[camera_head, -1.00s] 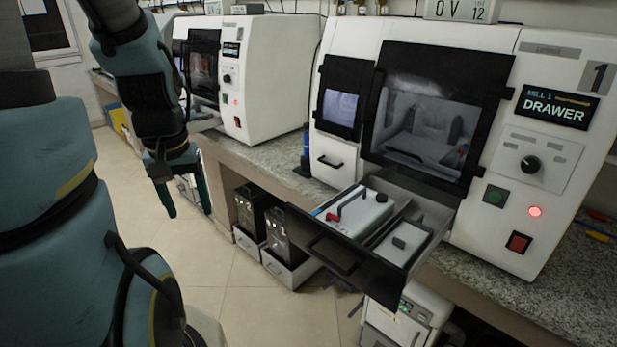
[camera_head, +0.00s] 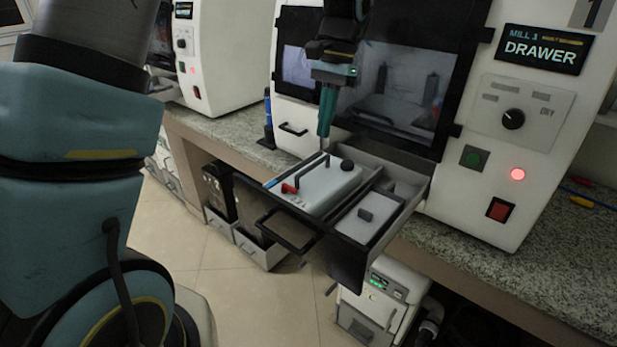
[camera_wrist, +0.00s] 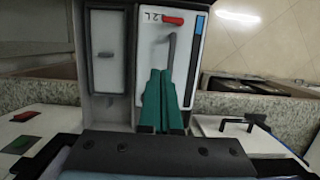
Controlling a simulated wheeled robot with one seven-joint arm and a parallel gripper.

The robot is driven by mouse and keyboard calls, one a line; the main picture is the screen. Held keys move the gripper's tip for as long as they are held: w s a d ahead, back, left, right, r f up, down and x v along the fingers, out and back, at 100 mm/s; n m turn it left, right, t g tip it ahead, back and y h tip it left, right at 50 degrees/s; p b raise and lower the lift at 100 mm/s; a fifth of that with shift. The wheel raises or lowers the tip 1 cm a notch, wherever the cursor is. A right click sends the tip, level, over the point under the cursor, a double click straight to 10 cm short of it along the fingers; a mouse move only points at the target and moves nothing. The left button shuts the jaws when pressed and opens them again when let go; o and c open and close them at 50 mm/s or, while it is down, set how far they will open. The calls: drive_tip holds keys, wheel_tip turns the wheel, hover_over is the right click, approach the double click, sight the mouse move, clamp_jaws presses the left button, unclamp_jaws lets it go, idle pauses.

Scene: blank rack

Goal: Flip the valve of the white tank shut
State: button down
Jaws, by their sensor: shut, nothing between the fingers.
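The white tank (camera_head: 333,187) sits in the left compartment of the open drawer. It has a black bar handle, a black round cap (camera_head: 347,165) and a red valve lever (camera_head: 289,188) at its front end. In the wrist view the tank (camera_wrist: 150,75) shows from above with a "2 L" mark, the red valve (camera_wrist: 173,20) at the far end and the handle (camera_wrist: 171,46) nearer. My gripper (camera_head: 323,149) points down over the tank's rear part, close to the handle; contact cannot be told. Its teal fingers (camera_wrist: 160,75) are together and empty, apart from the valve.
The drawer (camera_head: 345,262) of the mill (camera_head: 480,130) stands out over the aisle with a front pull (camera_head: 287,232). A lidded white box (camera_head: 365,221) fills part of its right compartment. The mill's dark window is just behind my arm. The floor (camera_head: 235,295) in front is clear.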

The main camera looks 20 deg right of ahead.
idle(0.3)
drive_tip(key=p, duration=0.3)
approach(301, 195)
drive_tip(key=f, duration=0.1)
drive_tip(key=w+d+f, duration=0.1)
drive_tip(key=f, duration=0.1)
drive_tip(key=d+f, duration=0.1)
drive_tip(key=f, duration=0.1)
drive_tip(key=shift+w+d+f, duration=0.1)
drive_tip(key=shift+w+f, duration=0.05)
drive_tip(key=shift+f, duration=0.1)
drive_tip(key=shift+s+a+r+p, duration=0.1)
drive_tip(key=shift+s+a+p, duration=0.2)
drive_tip(key=shift+a, duration=0.25)
drive_tip(key=shift+s+a+r+p, duration=0.15)
drive_tip(key=shift+s+a, duration=0.2)
drive_tip(key=shift+a, duration=0.25)
drive_tip(key=shift+s+a+f, duration=0.3)
drive_tip(key=shift+a, duration=0.25)
